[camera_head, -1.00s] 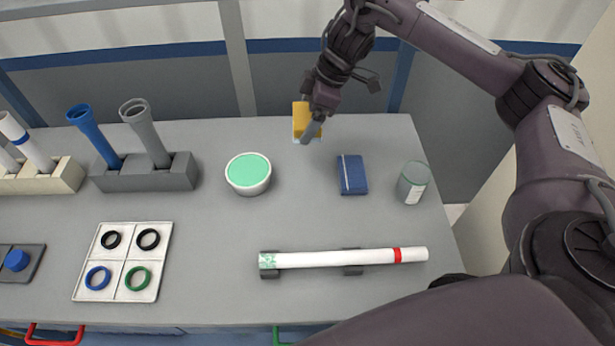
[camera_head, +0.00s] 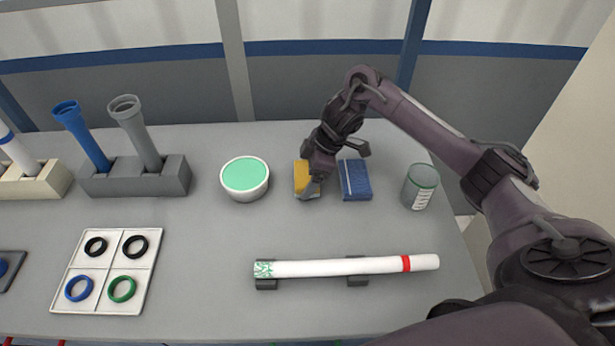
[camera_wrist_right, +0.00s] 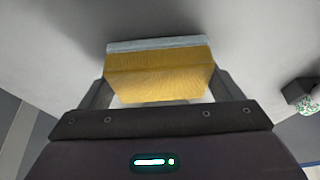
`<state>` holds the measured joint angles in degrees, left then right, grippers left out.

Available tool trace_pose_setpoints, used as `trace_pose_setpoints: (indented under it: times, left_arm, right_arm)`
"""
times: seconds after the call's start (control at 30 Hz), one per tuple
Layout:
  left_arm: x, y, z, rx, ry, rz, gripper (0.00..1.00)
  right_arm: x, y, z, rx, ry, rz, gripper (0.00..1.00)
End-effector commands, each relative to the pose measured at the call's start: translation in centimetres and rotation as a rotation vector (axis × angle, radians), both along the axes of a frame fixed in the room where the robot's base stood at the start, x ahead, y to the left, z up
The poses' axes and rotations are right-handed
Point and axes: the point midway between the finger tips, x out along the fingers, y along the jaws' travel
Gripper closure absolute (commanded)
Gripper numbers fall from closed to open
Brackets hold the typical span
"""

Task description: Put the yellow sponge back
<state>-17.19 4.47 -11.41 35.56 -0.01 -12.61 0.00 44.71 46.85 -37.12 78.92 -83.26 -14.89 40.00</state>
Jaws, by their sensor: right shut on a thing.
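The yellow sponge (camera_head: 303,180) has a pale grey-blue layer along one edge. It sits between the round green-topped bowl and the blue block. My right gripper (camera_head: 311,186) is shut on it and partly hides it in the head view. In the right wrist view the sponge (camera_wrist_right: 160,75) is held between both fingers of my right gripper (camera_wrist_right: 158,92). It is low at the table top; I cannot tell whether it touches. My left gripper is not in view.
The bowl (camera_head: 245,178) stands left of the sponge and the blue block (camera_head: 355,180) close on its right. A jar (camera_head: 419,187) stands further right. A white pipe (camera_head: 340,266) lies on holders in front. The table between sponge and pipe is clear.

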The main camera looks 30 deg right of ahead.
Motion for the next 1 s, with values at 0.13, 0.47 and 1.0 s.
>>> trace_pose_setpoints:
  times: [0.13,0.47,1.0]
  left_arm:
    - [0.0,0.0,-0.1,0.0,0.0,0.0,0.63]
    - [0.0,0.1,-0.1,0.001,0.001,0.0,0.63]
    - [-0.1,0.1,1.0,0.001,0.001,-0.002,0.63]
  right_arm:
    - [0.1,0.0,-0.3,0.001,-0.003,0.0,0.32]
    - [0.0,0.0,-0.6,0.0,-0.002,0.001,0.05]
    - [-0.4,-1.3,3.1,-0.004,-0.007,-0.001,0.0]
